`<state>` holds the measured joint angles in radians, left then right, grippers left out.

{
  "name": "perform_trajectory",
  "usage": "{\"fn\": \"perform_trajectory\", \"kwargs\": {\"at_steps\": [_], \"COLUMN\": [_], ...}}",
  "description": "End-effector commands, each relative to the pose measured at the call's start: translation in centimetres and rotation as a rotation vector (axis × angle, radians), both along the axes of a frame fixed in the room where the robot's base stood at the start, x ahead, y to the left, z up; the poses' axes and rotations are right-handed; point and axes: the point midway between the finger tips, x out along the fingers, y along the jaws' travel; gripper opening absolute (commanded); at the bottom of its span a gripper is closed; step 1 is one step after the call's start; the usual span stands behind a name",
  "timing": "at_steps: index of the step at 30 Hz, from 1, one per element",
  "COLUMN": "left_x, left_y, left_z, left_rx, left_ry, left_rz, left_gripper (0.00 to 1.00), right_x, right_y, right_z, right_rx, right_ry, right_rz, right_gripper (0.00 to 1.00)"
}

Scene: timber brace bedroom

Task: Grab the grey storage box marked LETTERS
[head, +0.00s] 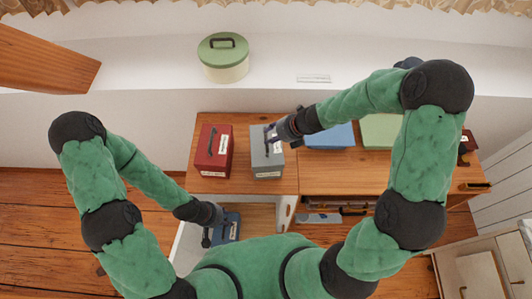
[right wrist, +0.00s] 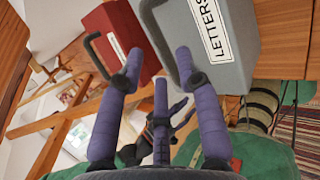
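The grey storage box (head: 267,160) stands on the wooden desk, with a white label on its front. In the right wrist view the box (right wrist: 240,50) shows LETTERS on its label and a dark loop handle (right wrist: 157,36). My right gripper (head: 270,134) is over the box's lid at its handle. In the right wrist view the gripper (right wrist: 158,62) has its fingers apart, with the handle's bar showing between them; contact cannot be told.
A red box (head: 213,152) stands close left of the grey one. A blue box (head: 330,136) and a green box (head: 380,131) stand to the right. A round green-lidded tin (head: 224,62) sits on the white ledge behind. Bare desk (head: 340,178) lies in front.

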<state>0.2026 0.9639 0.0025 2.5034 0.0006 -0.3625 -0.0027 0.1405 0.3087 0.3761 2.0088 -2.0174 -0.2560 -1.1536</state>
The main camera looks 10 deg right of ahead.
Motion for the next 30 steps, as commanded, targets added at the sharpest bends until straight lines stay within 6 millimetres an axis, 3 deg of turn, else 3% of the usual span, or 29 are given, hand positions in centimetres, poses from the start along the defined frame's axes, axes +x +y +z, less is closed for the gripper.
{"fn": "perform_trajectory", "kwargs": {"at_steps": [9,17,21,30], "left_x": [0.0,0.0,0.0,0.0], "left_y": [0.0,0.0,0.0,0.0], "left_z": [-2.4,-2.3,-2.3,-2.3], "left_rx": [0.000,0.000,0.000,0.000], "left_ry": [0.000,0.000,0.000,0.000], "left_rz": [0.000,0.000,0.000,0.000], "left_gripper": [0.40,0.40,0.40,0.40], "right_x": [1.4,1.6,1.6,1.7], "right_y": [2.1,2.3,2.3,2.2], "right_z": [-3.7,-3.8,-3.8,-3.7], "right_rx": [0.000,0.000,0.000,0.000], "right_ry": [0.002,0.001,0.001,-0.002], "right_rz": [0.001,0.001,0.001,0.000], "right_gripper": [0.35,0.35,0.00,0.00]}}
